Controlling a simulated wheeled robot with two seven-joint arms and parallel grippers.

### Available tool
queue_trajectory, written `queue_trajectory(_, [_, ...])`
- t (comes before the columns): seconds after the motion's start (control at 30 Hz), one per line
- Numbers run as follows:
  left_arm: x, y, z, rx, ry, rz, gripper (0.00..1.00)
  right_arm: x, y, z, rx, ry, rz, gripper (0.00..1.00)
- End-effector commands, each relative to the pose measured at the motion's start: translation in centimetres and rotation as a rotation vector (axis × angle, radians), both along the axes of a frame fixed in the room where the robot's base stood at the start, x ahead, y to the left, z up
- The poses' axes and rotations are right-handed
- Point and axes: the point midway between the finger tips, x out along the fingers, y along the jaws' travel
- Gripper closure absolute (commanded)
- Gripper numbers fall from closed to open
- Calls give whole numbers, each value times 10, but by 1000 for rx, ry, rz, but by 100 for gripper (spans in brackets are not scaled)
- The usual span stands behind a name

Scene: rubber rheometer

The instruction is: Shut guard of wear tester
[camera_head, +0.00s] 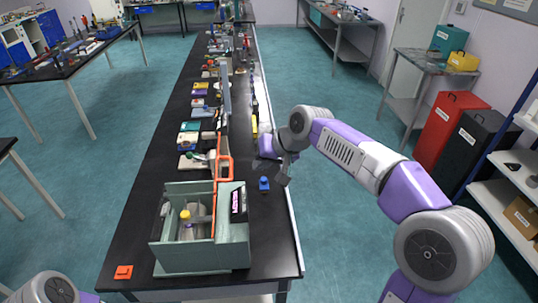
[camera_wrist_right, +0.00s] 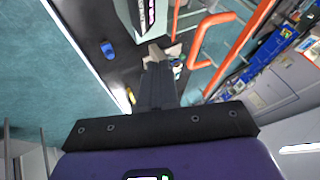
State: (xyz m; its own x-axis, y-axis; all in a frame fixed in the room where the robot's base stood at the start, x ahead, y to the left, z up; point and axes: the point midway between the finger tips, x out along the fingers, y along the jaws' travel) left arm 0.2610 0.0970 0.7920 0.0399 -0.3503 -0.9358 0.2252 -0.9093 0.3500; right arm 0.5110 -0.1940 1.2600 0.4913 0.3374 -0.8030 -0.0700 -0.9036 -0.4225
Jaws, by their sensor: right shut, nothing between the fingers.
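The wear tester (camera_head: 200,259) is a grey-green box at the near end of the black bench, with its inside exposed and a yellow-topped part within. An orange-framed guard (camera_head: 224,169) stands swung open at its far side. In the right wrist view the guard's orange bars (camera_wrist_right: 202,42) rise to the right of my fingers. My right gripper (camera_head: 283,174) is shut and empty, to the right of the guard and apart from it in the head view. Its dark fingers (camera_wrist_right: 158,62) point toward the tester in the wrist view. My left gripper is out of view; only part of that arm shows.
A small blue object (camera_head: 264,185) stands on the bench between the tester and my right gripper. An orange square item (camera_head: 123,272) lies at the near left corner. Several instruments line the bench beyond the tester. Red (camera_head: 449,130) and black cabinets stand on the right.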

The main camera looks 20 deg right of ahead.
Motion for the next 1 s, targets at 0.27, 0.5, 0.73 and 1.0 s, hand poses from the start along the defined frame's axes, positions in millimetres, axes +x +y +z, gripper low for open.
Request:
queue_trajectory(0.27, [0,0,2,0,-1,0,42,19,34,-18,1,-1,4,100])
queue_trajectory(0.5, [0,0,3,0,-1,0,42,23,46,-19,-1,-1,0,100])
queue_trajectory(0.73, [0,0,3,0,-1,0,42,23,46,-19,0,-1,0,100])
queue_trajectory(1.0, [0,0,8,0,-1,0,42,22,44,-15,-21,5,-11,100])
